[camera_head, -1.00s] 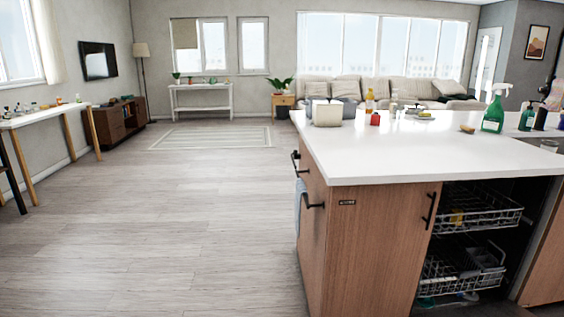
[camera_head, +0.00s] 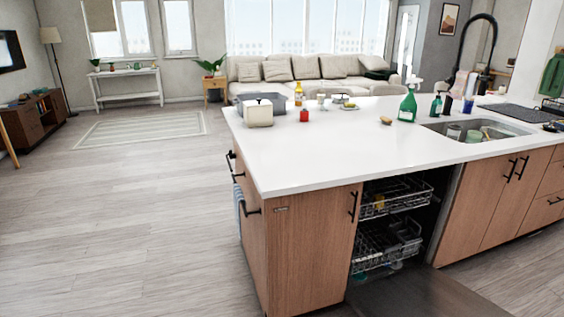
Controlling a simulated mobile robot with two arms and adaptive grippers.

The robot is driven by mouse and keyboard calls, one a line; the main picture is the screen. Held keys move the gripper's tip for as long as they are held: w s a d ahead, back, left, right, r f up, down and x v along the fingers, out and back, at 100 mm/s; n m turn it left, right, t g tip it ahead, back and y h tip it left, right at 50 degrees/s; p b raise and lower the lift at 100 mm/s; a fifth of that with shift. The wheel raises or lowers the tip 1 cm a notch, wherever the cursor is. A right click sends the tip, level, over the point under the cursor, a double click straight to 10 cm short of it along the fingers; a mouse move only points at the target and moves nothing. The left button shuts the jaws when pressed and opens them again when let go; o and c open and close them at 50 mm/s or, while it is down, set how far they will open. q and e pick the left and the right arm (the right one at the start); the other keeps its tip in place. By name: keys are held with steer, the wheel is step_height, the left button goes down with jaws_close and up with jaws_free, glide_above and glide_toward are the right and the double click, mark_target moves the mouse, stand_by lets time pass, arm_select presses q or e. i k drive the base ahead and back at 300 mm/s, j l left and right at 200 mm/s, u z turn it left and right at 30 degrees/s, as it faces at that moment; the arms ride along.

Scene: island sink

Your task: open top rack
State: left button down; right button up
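The top rack (camera_head: 397,203) is a wire basket inside the dark dishwasher opening in the island's front. It sits above the lower rack (camera_head: 388,247), and something yellow lies in its left part. The dishwasher door (camera_head: 425,293) is folded down low in front of the opening. The lower rack holds a grey basket and some dishes that are hard to make out. Neither of my grippers shows in the head view.
The white island countertop (camera_head: 300,165) carries a green spray bottle (camera_head: 407,107), a red cup (camera_head: 304,116) and a toaster (camera_head: 258,113). A sink (camera_head: 480,129) is at the right. A wooden cabinet (camera_head: 310,250) with a dark handle stands left of the opening. The floor at left is clear.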

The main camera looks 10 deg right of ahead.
mark_target(390, 213)
steer(key=l, duration=0.5)
steer(key=i+l+z, duration=0.1)
steer(key=l, duration=0.35)
steer(key=i+l, duration=0.1)
steer(key=l, duration=0.4)
steer(key=i+l+z, duration=0.15)
steer(key=l, duration=0.8)
steer(key=i+l+z, duration=0.1)
steer(key=l, duration=0.35)
steer(key=i, duration=0.05)
